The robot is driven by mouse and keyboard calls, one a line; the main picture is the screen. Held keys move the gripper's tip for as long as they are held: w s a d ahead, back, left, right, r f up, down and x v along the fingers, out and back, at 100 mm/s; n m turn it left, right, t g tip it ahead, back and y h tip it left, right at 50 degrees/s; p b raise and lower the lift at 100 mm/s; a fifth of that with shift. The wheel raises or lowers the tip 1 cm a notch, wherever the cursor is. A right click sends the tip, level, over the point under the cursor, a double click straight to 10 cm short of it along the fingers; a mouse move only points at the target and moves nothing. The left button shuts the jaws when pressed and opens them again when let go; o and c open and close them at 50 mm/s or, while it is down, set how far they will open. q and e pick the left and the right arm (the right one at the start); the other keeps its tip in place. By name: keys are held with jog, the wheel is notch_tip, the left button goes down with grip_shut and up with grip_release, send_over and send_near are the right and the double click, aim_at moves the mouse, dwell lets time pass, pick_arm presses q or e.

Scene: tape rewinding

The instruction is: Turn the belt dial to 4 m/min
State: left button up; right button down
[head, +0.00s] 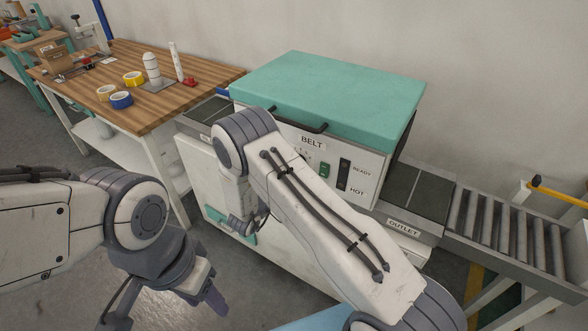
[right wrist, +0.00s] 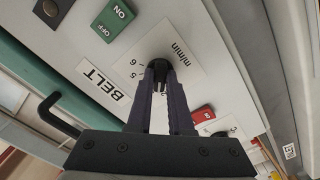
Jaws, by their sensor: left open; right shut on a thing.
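The belt dial (right wrist: 160,68) is a black knob on a white scale plate marked "m/min", with 5 and 6 readable at its left. My right gripper (right wrist: 160,78) is shut on the dial in the right wrist view. Its fingers cover part of the scale, and I cannot read the dial's setting. The "BELT" label (right wrist: 103,88) lies beside the plate; it also shows in the head view (head: 312,141). There my right arm hides the dial and the right gripper. My left gripper (head: 212,299) is open and empty, low in front of the machine.
A green ON/OFF switch (right wrist: 117,20) and a red control (right wrist: 203,115) flank the dial. A black handle (right wrist: 58,115) sticks out nearby. The machine's teal lid (head: 335,90) is closed. A roller conveyor (head: 510,230) is at right; a wooden bench (head: 125,65) with tape rolls is at left.

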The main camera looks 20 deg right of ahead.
jog(key=shift+m+b, duration=2.45)
jog(key=shift+m, duration=1.85)
jog(key=c, duration=0.8)
grip_release()
jog(key=b+v, duration=0.1)
jog(key=v, duration=0.9)
jog(key=shift+s+a, duration=0.1)
jog(key=shift+a, duration=0.15)
